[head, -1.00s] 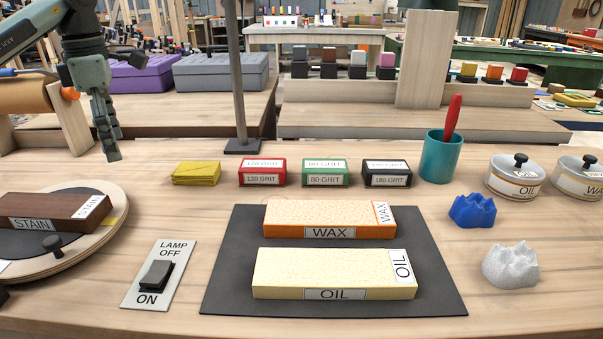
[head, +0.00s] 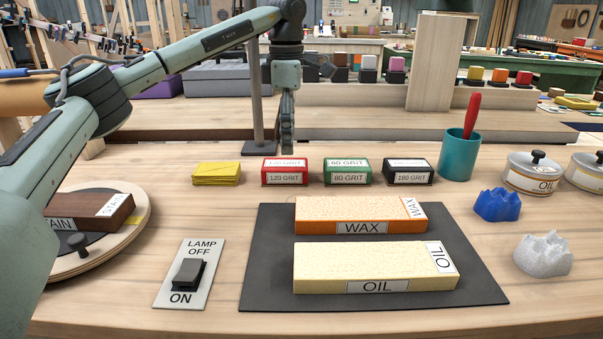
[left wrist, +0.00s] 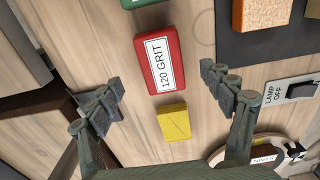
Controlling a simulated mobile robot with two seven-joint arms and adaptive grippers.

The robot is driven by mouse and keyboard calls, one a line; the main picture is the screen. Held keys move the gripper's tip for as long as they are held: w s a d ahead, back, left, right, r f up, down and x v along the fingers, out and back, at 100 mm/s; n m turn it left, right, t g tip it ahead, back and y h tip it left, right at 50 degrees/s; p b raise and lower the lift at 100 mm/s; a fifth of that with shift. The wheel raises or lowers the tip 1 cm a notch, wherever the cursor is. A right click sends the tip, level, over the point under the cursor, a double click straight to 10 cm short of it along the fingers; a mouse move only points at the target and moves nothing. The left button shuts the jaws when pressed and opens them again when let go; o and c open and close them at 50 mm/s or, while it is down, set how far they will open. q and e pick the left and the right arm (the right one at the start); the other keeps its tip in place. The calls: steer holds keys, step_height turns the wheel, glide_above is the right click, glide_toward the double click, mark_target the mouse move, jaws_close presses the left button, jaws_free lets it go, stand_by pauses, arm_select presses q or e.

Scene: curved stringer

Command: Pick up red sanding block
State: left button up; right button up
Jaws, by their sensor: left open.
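The red sanding block (head: 285,173) lies on the bench, labelled 120 GRIT, between a yellow folded stack and a green block. In the left wrist view the red block (left wrist: 158,60) lies ahead of and between the open fingers, touching neither. My left gripper (head: 287,143) is above and just behind the red block in the head view; it also shows in the left wrist view (left wrist: 168,95), open and empty. My right gripper is in neither view.
Close beside the red block are the yellow stack (head: 217,174) and the green 80 GRIT block (head: 347,172). A black 180 GRIT block (head: 408,172) and teal cup (head: 459,156) stand further right. A dark post (head: 257,110) rises behind.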

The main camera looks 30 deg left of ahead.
mark_target(285, 163)
arm_select(q)
steer(key=f, duration=0.6)
steer(key=shift+s+a+f, duration=0.25)
steer(key=shift+a+f, duration=0.1)
steer(key=shift+f, duration=0.2)
steer(key=shift+c, duration=0.5)
steer(key=c, duration=1.2)
steer(key=shift+r, duration=0.15)
steer(key=shift+c, duration=0.2)
